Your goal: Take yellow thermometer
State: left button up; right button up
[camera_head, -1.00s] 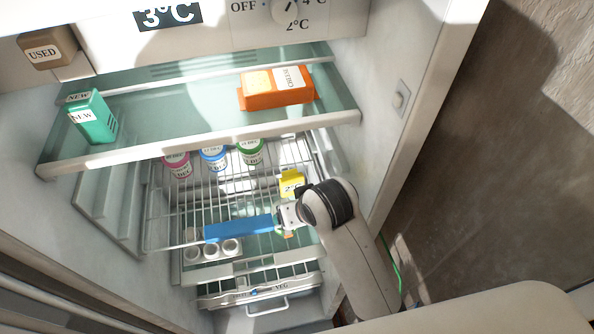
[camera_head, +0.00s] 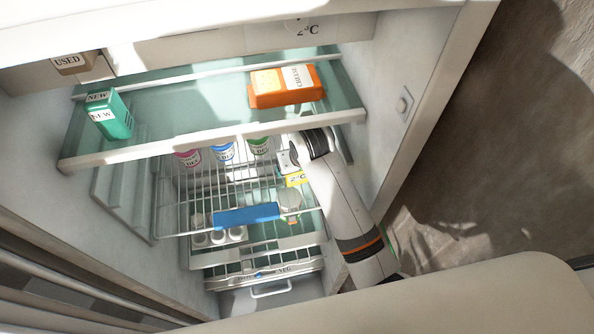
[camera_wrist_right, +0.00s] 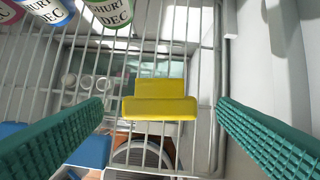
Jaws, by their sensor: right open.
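In the right wrist view the yellow thermometer (camera_wrist_right: 160,100) sits on the wire rack, centred between the two teal fingers. The right gripper (camera_wrist_right: 161,102) is open, with clear gaps on both sides of the thermometer. My left gripper is not in view.
Pink, blue and green yogurt cups (camera_head: 222,152) stand behind on the wire shelf. A blue bar (camera_head: 246,215) is at its front. Above are a glass shelf (camera_head: 190,139), an orange carton (camera_head: 285,87) and a green carton (camera_head: 109,115). The fridge's right wall (camera_head: 385,75) is close to my arm.

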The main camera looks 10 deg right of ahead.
aim_at(299, 178)
jog(key=shift+p+x, duration=0.5)
jog(key=shift+x, duration=2.05)
jog(key=c, duration=1.1)
